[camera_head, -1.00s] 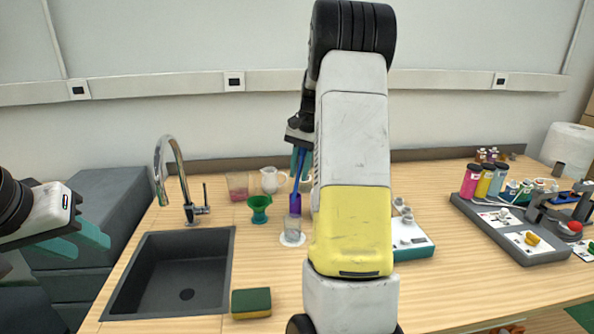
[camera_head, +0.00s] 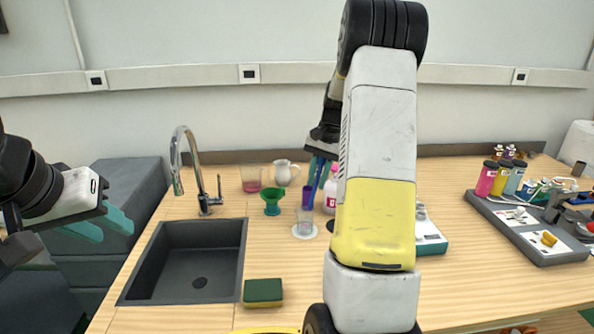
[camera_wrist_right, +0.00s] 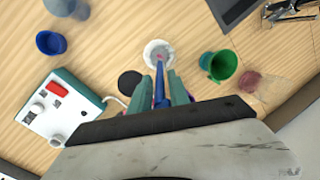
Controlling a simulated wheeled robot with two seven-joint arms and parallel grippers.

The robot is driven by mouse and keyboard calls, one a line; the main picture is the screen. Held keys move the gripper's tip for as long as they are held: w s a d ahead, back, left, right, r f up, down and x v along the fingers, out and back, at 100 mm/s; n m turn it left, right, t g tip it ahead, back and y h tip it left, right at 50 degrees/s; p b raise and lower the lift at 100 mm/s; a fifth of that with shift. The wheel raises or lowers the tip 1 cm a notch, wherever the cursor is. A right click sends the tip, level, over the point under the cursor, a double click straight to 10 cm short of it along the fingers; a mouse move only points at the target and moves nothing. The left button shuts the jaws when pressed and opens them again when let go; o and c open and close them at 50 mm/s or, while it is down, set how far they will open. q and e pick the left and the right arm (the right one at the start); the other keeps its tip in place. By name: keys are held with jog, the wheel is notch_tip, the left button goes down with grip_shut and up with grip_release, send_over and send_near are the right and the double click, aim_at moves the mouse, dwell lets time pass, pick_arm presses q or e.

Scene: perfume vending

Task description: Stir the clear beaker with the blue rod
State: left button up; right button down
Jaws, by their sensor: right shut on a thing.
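The clear beaker (camera_head: 305,224) stands upright on a white round coaster left of my right arm; it also shows in the right wrist view (camera_wrist_right: 157,50). My right gripper (camera_wrist_right: 161,92) is shut on the blue rod (camera_wrist_right: 160,84), which points down toward the beaker. In the wrist view the rod's lower end lines up with the beaker's rim; I cannot tell whether it is inside. A purple piece (camera_head: 307,196) shows just above the beaker in the head view; whether it belongs to the rod is unclear. My left gripper (camera_head: 104,226) is open and empty at the far left.
A green cup (camera_head: 272,201), a pink beaker (camera_head: 251,178) and a white jug (camera_head: 285,173) stand nearby. A white-teal device (camera_wrist_right: 60,112) and a black disc (camera_wrist_right: 130,84) lie beside the beaker. The sink (camera_head: 180,262) and sponge (camera_head: 263,291) are in front.

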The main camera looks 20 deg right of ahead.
aim_at(309, 209)
jog(key=shift+x, duration=3.8)
